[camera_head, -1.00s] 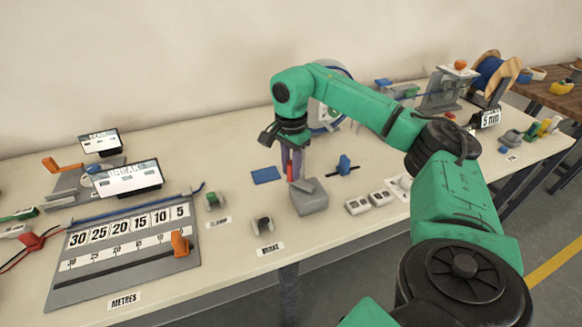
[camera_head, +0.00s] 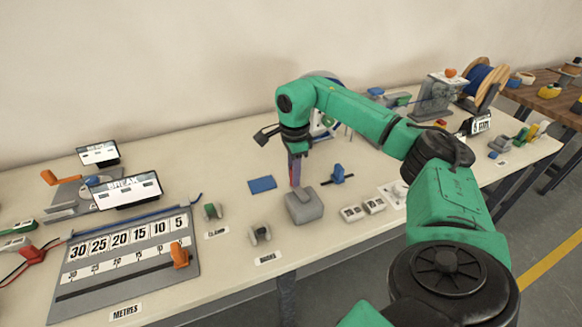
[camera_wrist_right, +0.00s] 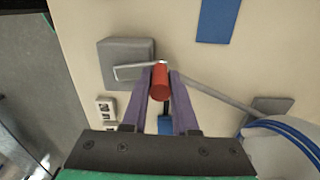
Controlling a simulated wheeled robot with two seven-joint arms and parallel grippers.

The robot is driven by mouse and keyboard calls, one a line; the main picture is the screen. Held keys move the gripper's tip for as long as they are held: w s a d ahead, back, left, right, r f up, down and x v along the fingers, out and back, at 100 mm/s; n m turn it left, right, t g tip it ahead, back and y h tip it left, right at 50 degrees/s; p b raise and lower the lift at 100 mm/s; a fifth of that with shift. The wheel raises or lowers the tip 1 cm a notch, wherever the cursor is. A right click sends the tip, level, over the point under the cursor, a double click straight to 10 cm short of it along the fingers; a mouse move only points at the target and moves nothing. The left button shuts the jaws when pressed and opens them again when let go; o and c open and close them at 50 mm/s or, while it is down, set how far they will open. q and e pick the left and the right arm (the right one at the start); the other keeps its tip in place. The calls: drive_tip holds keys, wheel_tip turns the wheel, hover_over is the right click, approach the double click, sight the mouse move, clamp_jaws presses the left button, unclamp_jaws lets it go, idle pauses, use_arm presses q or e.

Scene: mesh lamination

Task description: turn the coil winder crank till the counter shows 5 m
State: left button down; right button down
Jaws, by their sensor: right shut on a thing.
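The crank's red handle (camera_wrist_right: 160,85) and thin grey crank arm (camera_wrist_right: 138,70) show in the right wrist view beside a grey box (camera_wrist_right: 125,50). My right gripper (camera_wrist_right: 160,88) has its purple fingers on both sides of the red handle, shut on it. In the head view my right gripper (camera_head: 296,180) points down just behind the grey box (camera_head: 304,206), largely hiding the handle. A wheel with blue cable (camera_wrist_right: 285,140) stands at the lower right of the wrist view; my arm partly covers it in the head view. I cannot make out a metre counter reading. My left gripper is not in view.
A blue pad (camera_head: 262,184) and a blue clamp piece (camera_head: 338,174) lie near the gripper. White blocks (camera_head: 362,210) sit right of the box. A metres board (camera_head: 130,262) with an orange slider is at left. A cable spool (camera_head: 487,78) stands at the back right.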

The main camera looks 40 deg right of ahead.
drive_tip(key=shift+d+r+m, duration=0.1)
drive_tip(key=shift+d+m, duration=0.15)
drive_tip(key=shift+m, duration=0.35)
drive_tip(key=c, duration=0.7)
unclamp_jaws()
wheel_tip(320, 180, up, 9)
drive_tip(key=shift+f, duration=0.1)
wheel_tip(320, 180, up, 6)
drive_tip(key=p, duration=0.2)
drive_tip(key=shift+s+f+p, duration=0.1)
drive_tip(key=shift+p, duration=0.25)
